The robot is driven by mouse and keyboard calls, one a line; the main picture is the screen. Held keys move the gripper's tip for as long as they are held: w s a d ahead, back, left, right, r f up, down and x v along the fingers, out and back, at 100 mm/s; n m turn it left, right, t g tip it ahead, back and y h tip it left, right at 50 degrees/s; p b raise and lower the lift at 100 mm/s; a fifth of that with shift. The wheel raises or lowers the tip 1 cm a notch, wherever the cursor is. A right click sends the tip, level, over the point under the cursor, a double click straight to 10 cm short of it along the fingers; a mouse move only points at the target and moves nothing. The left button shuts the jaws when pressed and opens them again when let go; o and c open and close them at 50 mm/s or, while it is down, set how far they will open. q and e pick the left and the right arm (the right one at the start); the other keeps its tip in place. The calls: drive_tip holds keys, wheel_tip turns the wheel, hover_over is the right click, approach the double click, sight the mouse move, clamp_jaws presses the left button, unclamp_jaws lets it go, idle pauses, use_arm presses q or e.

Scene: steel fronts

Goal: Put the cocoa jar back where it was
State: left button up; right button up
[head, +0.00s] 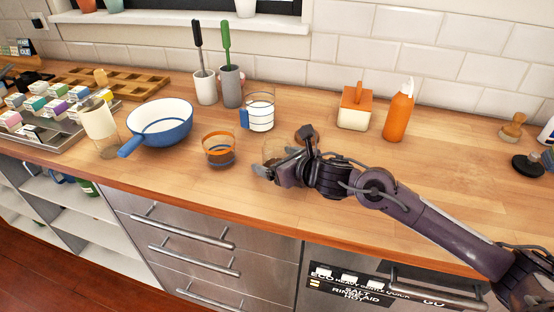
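The arm hides much of both, and I cannot tell whether the fingers hold anything. My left gripper is out of view.
A blue pan (160,124), a glass measuring cup (259,111), utensil holders (231,88), an orange-and-white box (355,108) and an orange bottle (399,112) stand around. A tray of small boxes (62,133) is at left. The right-hand counter is largely clear.

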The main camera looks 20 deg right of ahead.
drive_tip(key=shift+r+p, duration=0.25)
drive_tip(key=shift+p, duration=0.05)
drive_tip(key=v, duration=0.3)
drive_tip(key=b+v, duration=0.1)
drive_tip(key=v, duration=0.6)
drive_tip(key=shift+s+d+f+b, duration=0.2)
drive_tip(key=shift+d+b, duration=0.1)
drive_tip(key=shift+d, duration=0.1)
drive_tip(key=shift+s+d+r, duration=0.1)
drive_tip(key=shift+s+r, duration=0.05)
drive_tip(key=shift+s, duration=0.05)
drive_tip(key=shift+s+r, duration=0.3)
drive_tip(key=shift+s, duration=0.2)
